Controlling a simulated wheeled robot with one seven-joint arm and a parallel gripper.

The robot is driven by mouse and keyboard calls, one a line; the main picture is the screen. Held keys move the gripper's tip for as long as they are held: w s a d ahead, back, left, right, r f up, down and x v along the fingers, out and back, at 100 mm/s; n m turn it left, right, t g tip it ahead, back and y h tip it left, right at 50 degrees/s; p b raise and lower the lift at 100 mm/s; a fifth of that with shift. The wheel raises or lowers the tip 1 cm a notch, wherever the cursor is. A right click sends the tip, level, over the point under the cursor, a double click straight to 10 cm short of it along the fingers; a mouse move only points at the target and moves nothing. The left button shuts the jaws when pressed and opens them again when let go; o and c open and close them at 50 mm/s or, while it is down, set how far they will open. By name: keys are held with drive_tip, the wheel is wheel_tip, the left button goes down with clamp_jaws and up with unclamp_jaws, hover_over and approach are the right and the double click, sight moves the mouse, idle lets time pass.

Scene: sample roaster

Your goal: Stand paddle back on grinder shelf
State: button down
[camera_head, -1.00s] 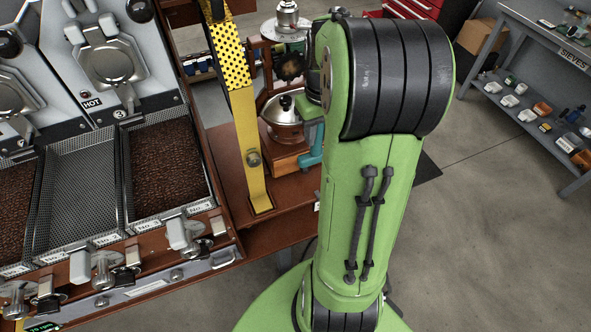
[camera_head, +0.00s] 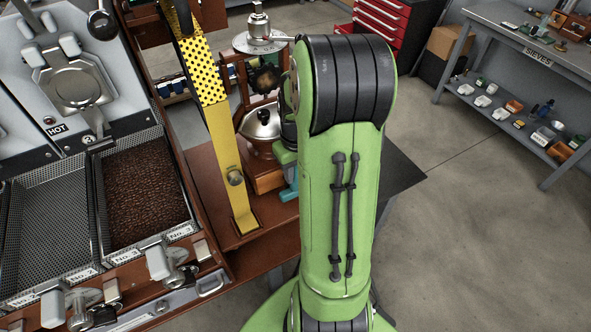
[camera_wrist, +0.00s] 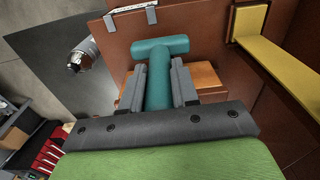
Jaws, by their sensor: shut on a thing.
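The teal paddle (camera_wrist: 160,50) is in my gripper (camera_wrist: 158,82) in the wrist view. The two grey fingers are shut on its stem, and its T-shaped crossbar stands out beyond the fingertips. In the head view a teal part of it (camera_head: 289,190) shows at the left edge of my green arm, low beside the grinder (camera_head: 262,130). The grinder has a metal dome and a wooden base. The reddish-brown grinder shelf (camera_head: 212,168) lies below it. I cannot tell whether the paddle touches the shelf; the rest of it is hidden.
A yellow upright (camera_head: 229,165) stands left of the grinder, beside the roaster's bean trays (camera_head: 148,195). A silver cylinder (camera_wrist: 82,56) shows at left in the wrist view. The sieves bench (camera_head: 520,65) is far right. Open floor lies between.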

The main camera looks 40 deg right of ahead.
drive_tip(key=c, duration=0.8)
unclamp_jaws()
drive_tip(key=shift+c, duration=0.2)
drive_tip(key=r+p, duration=0.1)
drive_tip(key=r, duration=0.5)
drive_tip(key=r+p, duration=0.2)
drive_tip(key=r, duration=0.4)
drive_tip(key=shift+s+a+r, duration=0.1)
drive_tip(key=shift+s, duration=0.1)
drive_tip(key=s+a+r+n+t, duration=0.1)
drive_tip(key=s+a+r, duration=0.1)
drive_tip(key=a, duration=0.4)
drive_tip(key=s+a+r+n+t, duration=0.1)
drive_tip(key=s+a+t, duration=0.1)
drive_tip(key=s+a, duration=0.3)
drive_tip(key=s+a+r+n+t, duration=0.1)
drive_tip(key=s+a+r+t, duration=0.1)
drive_tip(key=a, duration=0.7)
drive_tip(key=shift+s+r, duration=0.3)
drive_tip(key=shift+s, duration=0.5)
drive_tip(key=shift+d, duration=0.1)
